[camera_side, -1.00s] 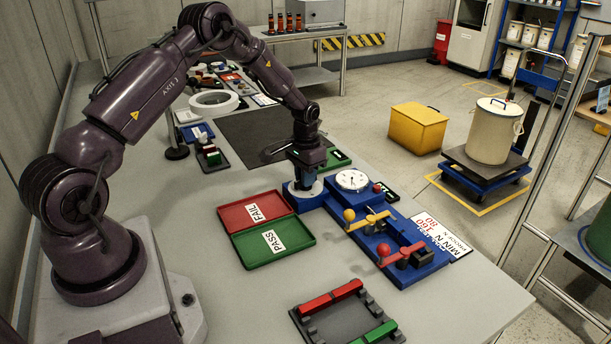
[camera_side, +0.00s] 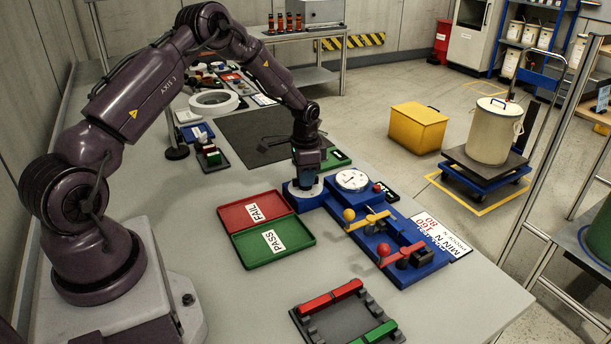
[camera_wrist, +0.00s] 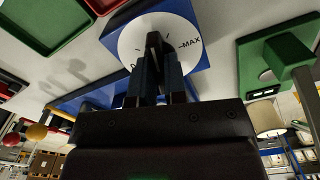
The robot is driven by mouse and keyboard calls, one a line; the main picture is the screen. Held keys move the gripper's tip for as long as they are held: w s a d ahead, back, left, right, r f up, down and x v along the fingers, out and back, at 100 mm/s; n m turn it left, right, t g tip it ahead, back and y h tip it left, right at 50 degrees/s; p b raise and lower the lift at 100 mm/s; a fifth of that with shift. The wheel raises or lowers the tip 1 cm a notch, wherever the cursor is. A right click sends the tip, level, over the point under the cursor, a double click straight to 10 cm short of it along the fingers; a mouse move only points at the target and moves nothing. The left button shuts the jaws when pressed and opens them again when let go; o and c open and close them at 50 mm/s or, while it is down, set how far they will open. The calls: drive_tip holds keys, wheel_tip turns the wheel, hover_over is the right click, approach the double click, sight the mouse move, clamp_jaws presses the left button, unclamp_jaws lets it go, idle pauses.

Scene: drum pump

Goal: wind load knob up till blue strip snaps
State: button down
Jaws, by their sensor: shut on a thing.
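In the wrist view my gripper (camera_wrist: 155,72) is shut on the dark load knob (camera_wrist: 153,44). The knob stands on a white dial plate (camera_wrist: 128,45) with a MAX mark at its right. The blue tester (camera_side: 405,235) carries a yellow lever (camera_side: 368,220) and a red lever (camera_side: 402,254). I cannot make out a blue strip in the clamps. The gauge reading is too small to tell.
Red FAIL (camera_side: 254,211) and green PASS (camera_side: 273,243) trays lie left of the tester. A dark rack (camera_side: 348,318) in front holds a red strip (camera_side: 331,298) and a green strip (camera_side: 377,333). A printed card (camera_side: 440,236) lies at the tester's right.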

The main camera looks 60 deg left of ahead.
drive_tip(key=shift+m, duration=0.6)
drive_tip(key=c, duration=1.2)
unclamp_jaws()
drive_tip(key=shift+o, duration=0.2)
drive_tip(key=shift+r, duration=0.15)
wheel_tip(320, 180, up, 13)
